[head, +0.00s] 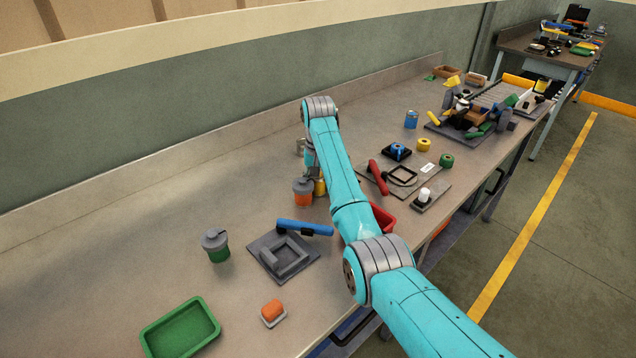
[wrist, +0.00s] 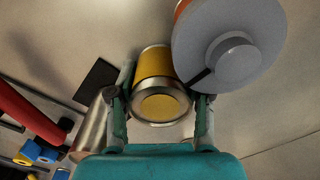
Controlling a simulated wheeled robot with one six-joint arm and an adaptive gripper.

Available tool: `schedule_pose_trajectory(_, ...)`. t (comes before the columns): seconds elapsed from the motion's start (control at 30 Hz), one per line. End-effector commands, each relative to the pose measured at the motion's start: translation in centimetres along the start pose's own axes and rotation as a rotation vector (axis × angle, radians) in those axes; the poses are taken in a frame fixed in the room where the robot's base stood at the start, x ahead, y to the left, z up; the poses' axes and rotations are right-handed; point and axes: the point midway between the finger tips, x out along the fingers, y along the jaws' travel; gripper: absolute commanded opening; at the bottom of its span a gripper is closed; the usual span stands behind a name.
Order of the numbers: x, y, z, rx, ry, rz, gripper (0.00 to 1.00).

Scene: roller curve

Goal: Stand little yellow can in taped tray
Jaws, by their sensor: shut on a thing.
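The little yellow can (wrist: 155,66) has silver rims and sits between the fingers of my gripper (wrist: 160,100) in the wrist view. My gripper is shut on it. In the head view the can (head: 320,187) is a small yellow patch by the bench top, mostly hidden by my arm; I cannot tell whether it touches the bench. A green tray (head: 154,339) lies at the front left and a red tray (head: 384,217) is partly behind my arm. A brown tray (head: 447,71) is at the far end. I cannot make out tape on any of them.
An orange jar with a grey lid (head: 302,188) stands right beside the can; it also shows in the wrist view (wrist: 222,60). A grey fixture with a blue handle (head: 304,228) and a green jar (head: 217,252) are nearer. The bench's back left is clear.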

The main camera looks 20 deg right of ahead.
Motion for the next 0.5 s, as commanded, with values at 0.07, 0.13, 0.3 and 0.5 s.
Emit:
schedule_pose_trajectory(0.07,-0.01,0.0,-0.01,0.0,0.0,0.0,0.09)
schedule_pose_trajectory(0.13,0.16,0.01,0.0,0.0,0.0,0.0,0.09)
schedule_pose_trajectory(0.3,0.25,0.02,0.0,0.0,-0.001,0.0,0.74)
schedule_pose_trajectory(0.5,0.24,0.02,0.0,0.0,-0.001,0.0,0.74)
